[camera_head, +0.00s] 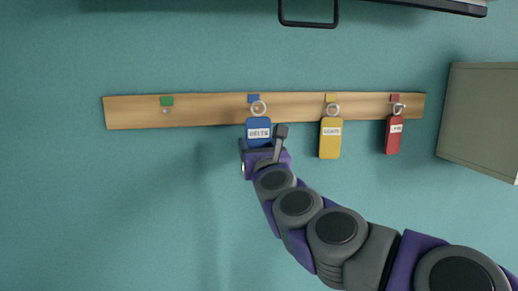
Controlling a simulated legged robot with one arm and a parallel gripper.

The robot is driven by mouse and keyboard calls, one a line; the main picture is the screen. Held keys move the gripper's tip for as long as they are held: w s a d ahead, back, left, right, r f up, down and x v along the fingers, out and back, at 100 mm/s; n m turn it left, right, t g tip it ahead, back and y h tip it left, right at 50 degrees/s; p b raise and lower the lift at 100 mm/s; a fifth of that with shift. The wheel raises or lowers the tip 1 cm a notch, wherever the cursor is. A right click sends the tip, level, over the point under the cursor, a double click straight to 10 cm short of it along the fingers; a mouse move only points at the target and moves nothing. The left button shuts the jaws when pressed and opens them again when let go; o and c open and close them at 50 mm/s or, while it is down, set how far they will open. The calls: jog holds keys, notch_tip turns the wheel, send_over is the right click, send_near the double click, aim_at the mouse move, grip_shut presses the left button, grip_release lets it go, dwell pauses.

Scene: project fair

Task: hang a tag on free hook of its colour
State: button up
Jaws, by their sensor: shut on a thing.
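A blue tag (258,128) with a white label and a metal ring is at the blue-marked hook (254,98) on a wooden rail (215,108). My gripper (264,148) is shut on the lower part of this tag. The ring overlaps the rail just under the blue mark; I cannot tell whether it is on the hook. A yellow tag (330,144) hangs under the yellow mark (331,98). A red tag (392,139) hangs under the red mark (395,97). The green-marked hook (166,102) at the left is bare.
A grey-green box or panel (480,115) is on the wall at the right. A dark shelf edge (430,5) and a black bracket (309,25) are above the rail. The teal wall (110,210) below left is clear.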

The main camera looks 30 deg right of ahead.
jog(key=shift+w+d+f, duration=0.1)
jog(key=shift+w+d, duration=0.15)
jog(key=shift+w, duration=0.55)
jog(key=shift+w+d+f, duration=0.1)
jog(key=shift+w+d, duration=0.15)
jog(key=shift+w, duration=0.5)
jog(key=shift+w+d+f+b, duration=0.1)
jog(key=shift+w+f+b, duration=0.35)
jog(key=shift+w+b, duration=0.1)
jog(key=o, duration=0.9)
jog(key=shift+s, duration=0.1)
jog(key=shift+b+v, duration=1.45)
jog(key=shift+v, duration=7.15)
